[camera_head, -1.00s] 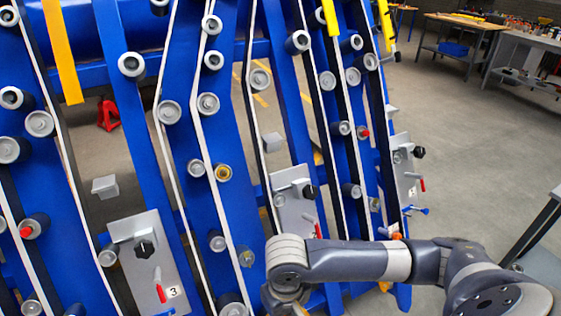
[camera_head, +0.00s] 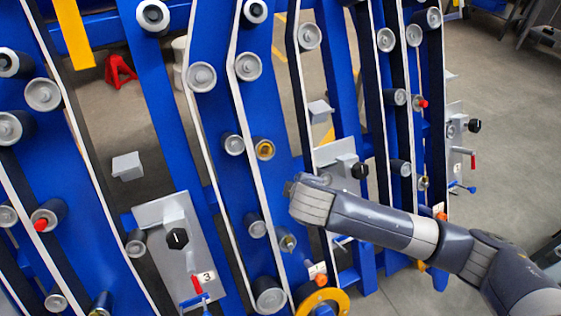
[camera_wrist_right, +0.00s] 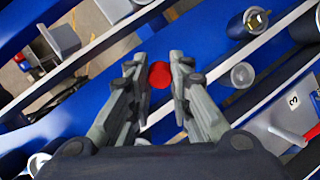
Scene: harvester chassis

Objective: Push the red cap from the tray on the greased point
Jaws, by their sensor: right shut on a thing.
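In the right wrist view my right gripper (camera_wrist_right: 158,80) is shut on a red cap (camera_wrist_right: 160,75), which shows as a round red face between the two fingertips. Blue chassis plate lies behind it. In the head view my right arm comes in from the right, and its wrist hides the fingers and the cap. A roller with a yellow ring (camera_head: 264,149) and one with a brass-coloured centre (camera_head: 288,240) sit near the wrist. A roller with a yellowish centre (camera_wrist_right: 256,22) is in the wrist view. I cannot tell which point is greased. No tray is recognisable.
Blue chassis plates with many grey rollers and pale belts fill the left and middle. Other red caps sit on rollers at the left (camera_head: 40,224) and right (camera_head: 422,103). A grey panel (camera_head: 175,245) with a black knob and red-handled lever stands lower left. Floor is open at right.

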